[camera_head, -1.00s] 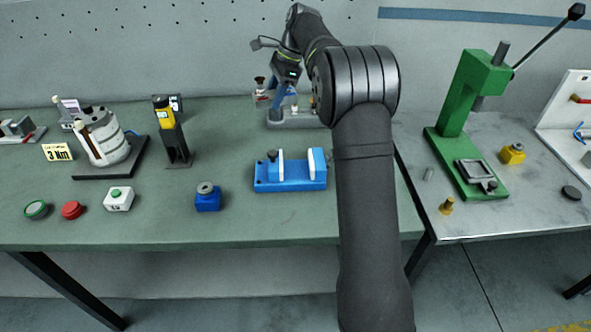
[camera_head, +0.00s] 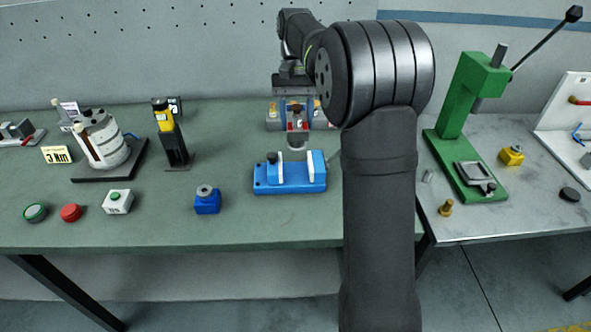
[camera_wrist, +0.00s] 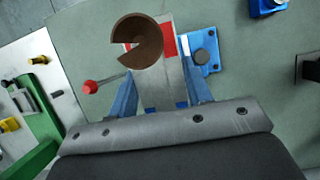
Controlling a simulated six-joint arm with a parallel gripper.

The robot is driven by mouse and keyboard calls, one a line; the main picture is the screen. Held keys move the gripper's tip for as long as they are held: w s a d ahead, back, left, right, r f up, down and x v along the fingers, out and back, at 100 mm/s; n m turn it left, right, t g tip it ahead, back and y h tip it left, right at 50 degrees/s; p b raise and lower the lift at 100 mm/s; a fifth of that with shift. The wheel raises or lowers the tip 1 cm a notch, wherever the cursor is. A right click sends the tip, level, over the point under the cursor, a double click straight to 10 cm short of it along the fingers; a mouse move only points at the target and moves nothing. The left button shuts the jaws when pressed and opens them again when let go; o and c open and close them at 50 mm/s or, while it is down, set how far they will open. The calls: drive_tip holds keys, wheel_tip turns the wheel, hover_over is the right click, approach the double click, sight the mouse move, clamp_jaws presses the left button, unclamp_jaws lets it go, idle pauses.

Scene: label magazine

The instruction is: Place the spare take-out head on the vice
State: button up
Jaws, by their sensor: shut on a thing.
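My gripper (camera_head: 297,122) points down with its two blue fingers shut on the spare take-out head (camera_head: 298,142), which hangs just behind and above the blue vice (camera_head: 290,186). In the wrist view, the head's brown notched cup (camera_wrist: 124,33) sticks out beyond the fingers (camera_wrist: 160,95), with grey and red parts between them. A thin rod with a red knob (camera_wrist: 90,87) reaches out beside it. The vice (camera_wrist: 212,68) shows partly behind the held head. Its white jaws stand apart in the head view, and no contact between head and vice is visible.
A blue block (camera_head: 207,203) lies left of the vice, and a black-and-yellow stand (camera_head: 172,140) is further back left. A green press (camera_head: 462,110) stands on the right-hand table. The bench in front of the vice is clear.

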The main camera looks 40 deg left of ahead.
wheel_tip(320, 180, down, 10)
drive_tip(key=shift+r, duration=0.15)
idle(0.3)
drive_tip(key=o, duration=1.4)
drive_tip(key=v, duration=1.2)
drive_tip(key=shift+s, duration=0.1)
drive_tip(key=shift+d, duration=0.1)
